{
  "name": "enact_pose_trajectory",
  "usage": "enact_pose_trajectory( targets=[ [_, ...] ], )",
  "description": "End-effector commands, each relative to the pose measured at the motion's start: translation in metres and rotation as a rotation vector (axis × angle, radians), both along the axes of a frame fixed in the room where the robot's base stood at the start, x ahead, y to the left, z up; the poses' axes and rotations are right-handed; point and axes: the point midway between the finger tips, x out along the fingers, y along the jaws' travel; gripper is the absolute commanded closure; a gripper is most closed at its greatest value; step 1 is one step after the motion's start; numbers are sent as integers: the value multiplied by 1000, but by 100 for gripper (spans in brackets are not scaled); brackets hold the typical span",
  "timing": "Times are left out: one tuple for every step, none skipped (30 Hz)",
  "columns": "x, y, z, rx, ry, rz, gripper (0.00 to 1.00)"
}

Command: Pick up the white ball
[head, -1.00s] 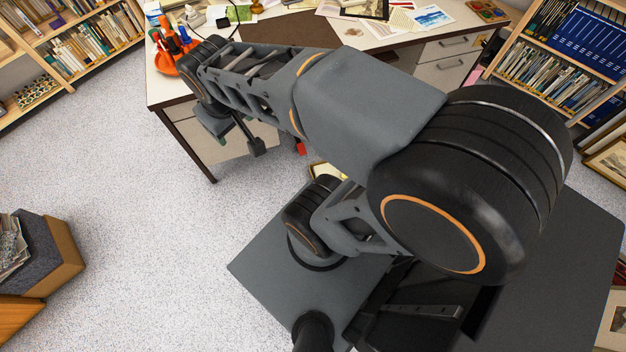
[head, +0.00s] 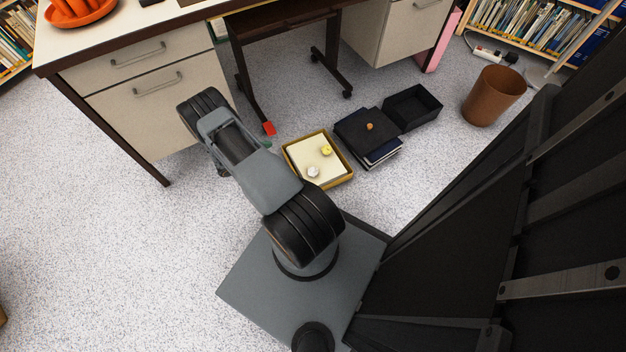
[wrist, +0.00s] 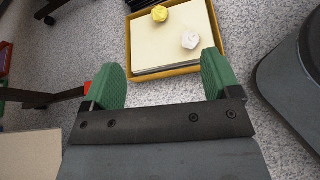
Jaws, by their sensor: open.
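The white ball (head: 313,172), a small crumpled-looking lump, lies in a shallow yellow-brown tray (head: 288,164) on the floor. It also shows in the wrist view (wrist: 190,40), near the tray's front right part. A yellow ball (head: 326,150) lies in the same tray, behind it; the wrist view shows it too (wrist: 160,13). My gripper (wrist: 166,76) is open and empty, its two green fingers spread apart. In the wrist view the white ball appears beyond the fingertips, nearer the right finger. In the head view the gripper is mostly hidden behind my arm.
A dark stack of books (head: 356,137) with a small orange item (head: 370,126) on top lies right of the tray. A black open box (head: 413,104) and a brown bin (head: 494,96) stand farther right. The desk (head: 160,95) rises behind and left of my arm.

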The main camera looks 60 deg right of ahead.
Motion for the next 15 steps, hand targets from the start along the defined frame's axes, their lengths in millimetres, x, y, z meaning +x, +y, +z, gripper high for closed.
enact_pose_trajectory(
  targets=[
    [-12,-3,-46,-1,46,28,17],
    [-17,-4,-61,-3,67,45,17],
    [-24,-6,-79,-5,91,65,17],
    [-29,-7,-91,-6,106,78,17],
    [-34,-8,-102,-7,123,91,17],
    [-39,-8,-114,-7,138,106,17],
    [-42,-8,-122,-6,150,117,17],
    [-45,-9,-129,-6,158,125,17],
    [-49,-9,-137,-6,169,135,17],
    [-51,-10,-141,-6,175,140,17],
    [-54,-11,-146,-5,180,144,17],
    [-57,-15,-151,-4,185,148,17],
    [-59,-18,-154,-5,187,149,17],
    [-61,-21,-157,-4,190,150,17],
    [-65,-27,-161,-5,191,151,17]
  ],
)
